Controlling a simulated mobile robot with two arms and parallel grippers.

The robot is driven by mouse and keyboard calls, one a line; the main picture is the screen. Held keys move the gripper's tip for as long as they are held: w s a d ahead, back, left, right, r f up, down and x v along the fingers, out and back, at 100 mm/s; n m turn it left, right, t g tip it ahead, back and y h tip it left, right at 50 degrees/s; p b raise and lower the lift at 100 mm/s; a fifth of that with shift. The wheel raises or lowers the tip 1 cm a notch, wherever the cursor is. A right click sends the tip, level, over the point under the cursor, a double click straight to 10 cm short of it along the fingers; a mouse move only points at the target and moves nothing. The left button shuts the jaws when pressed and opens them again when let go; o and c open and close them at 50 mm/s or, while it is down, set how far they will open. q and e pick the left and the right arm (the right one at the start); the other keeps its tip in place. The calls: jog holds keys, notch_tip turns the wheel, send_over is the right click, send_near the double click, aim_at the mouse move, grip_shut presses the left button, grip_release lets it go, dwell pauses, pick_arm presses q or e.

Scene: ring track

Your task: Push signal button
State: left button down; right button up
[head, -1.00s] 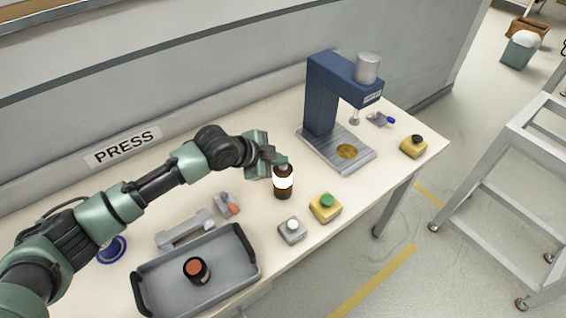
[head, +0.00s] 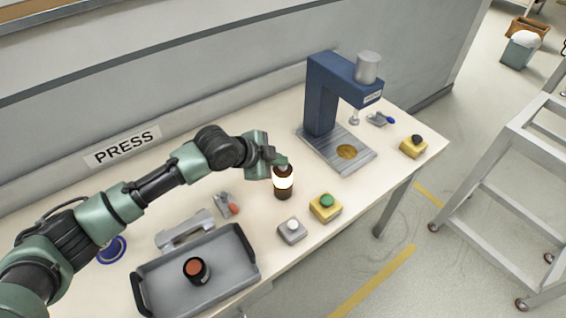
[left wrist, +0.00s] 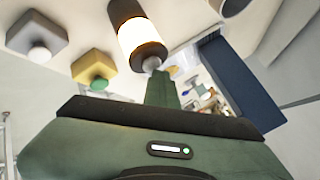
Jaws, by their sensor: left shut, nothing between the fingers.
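A dark cylinder with a bright white band (head: 283,182) stands upright on the table. In the left wrist view the cylinder (left wrist: 139,38) appears upside down, with a small grey knob on its end. My left gripper (head: 281,161) is shut and empty, its fingertips at the cylinder's top, close to the knob; I cannot tell whether they touch. A green button on a yellow base (head: 326,207) and a white button on a grey base (head: 292,229) stand in front. A black button on a yellow base (head: 414,146) is at the far right. No button is labelled as the signal. My right gripper is out of view.
A blue press (head: 322,92) with a grey base plate stands behind and right of the cylinder. A grey tray (head: 235,262) holding a dark, red-topped cylinder (head: 196,269) is at the front left. Small tools lie beside the tray. A metal frame (head: 500,190) stands right of the table.

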aim_at(280, 168)
pick_arm(q)
jog(key=shift+s+a+f, duration=0.1)
jog(key=shift+f, duration=0.35)
jog(key=shift+s+f, duration=0.1)
jog(key=shift+f, duration=0.35)
jog(key=shift+a, duration=0.1)
jog(key=shift+r, duration=0.1)
dwell(0.3)
jog(key=shift+r, duration=0.1)
jog(key=shift+r+p, duration=0.25)
jog(key=shift+p, duration=0.2)
jog(key=r+p, duration=0.1)
jog(key=r, duration=0.1)
jog(key=r+p, duration=0.4)
jog(key=shift+w, duration=0.25)
